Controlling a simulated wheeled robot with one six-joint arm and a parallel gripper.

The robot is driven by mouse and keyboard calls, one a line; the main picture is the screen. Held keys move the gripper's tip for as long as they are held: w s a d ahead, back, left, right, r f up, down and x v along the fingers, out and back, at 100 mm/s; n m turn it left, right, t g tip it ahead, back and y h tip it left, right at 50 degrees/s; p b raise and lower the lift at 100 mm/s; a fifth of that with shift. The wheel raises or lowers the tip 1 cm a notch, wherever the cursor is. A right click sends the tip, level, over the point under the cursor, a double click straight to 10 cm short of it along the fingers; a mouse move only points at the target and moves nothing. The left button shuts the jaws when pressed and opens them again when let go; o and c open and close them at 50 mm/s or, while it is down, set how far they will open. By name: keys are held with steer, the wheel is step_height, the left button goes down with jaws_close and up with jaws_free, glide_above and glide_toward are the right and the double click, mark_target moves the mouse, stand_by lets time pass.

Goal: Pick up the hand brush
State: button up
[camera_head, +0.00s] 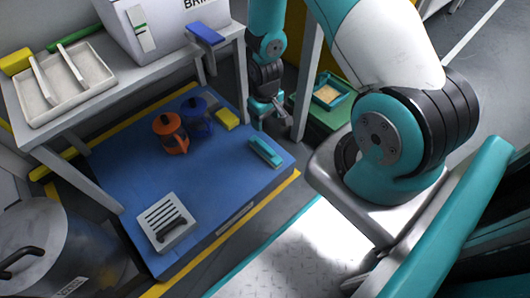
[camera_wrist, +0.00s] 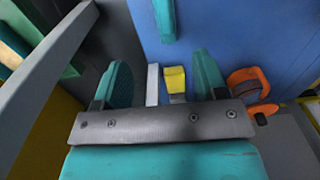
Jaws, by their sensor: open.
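A long teal object (camera_head: 266,152), which looks like the hand brush, lies on the blue platform (camera_head: 122,190) near its right edge. Part of a teal object, likely the same one, shows at the top of the wrist view (camera_wrist: 165,18). My gripper (camera_head: 270,117) hangs above the platform's far right corner, apart from and beyond the teal object. In the wrist view my gripper (camera_wrist: 160,62) has its two teal fingers spread with nothing held between them. A yellow block (camera_wrist: 175,80) shows between the fingers but lies farther off.
An orange jug (camera_head: 171,135), a blue jug (camera_head: 196,117) and the yellow block (camera_head: 228,120) stand left of my gripper. A white slotted tray (camera_head: 152,232) holds a black item. A shelf with a leg (camera_head: 242,75) rises close left; a green stand (camera_head: 332,117) is right.

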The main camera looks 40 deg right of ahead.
mark_target(265, 146)
step_height(265, 146, down, 11)
steer(key=b, duration=0.6)
steer(key=f+b, duration=0.4)
steer(key=f, duration=0.1)
steer(key=shift+s+a+f+b, duration=0.2)
steer(key=shift+s+a+b, duration=0.05)
steer(key=shift+a+b, duration=0.05)
steer(key=shift+r, duration=0.1)
steer(key=c, duration=1.1)
steer(key=shift+r, duration=0.15)
step_height(265, 146, up, 20)
steer(key=p, duration=1.1)
steer(key=shift+p, duration=0.3)
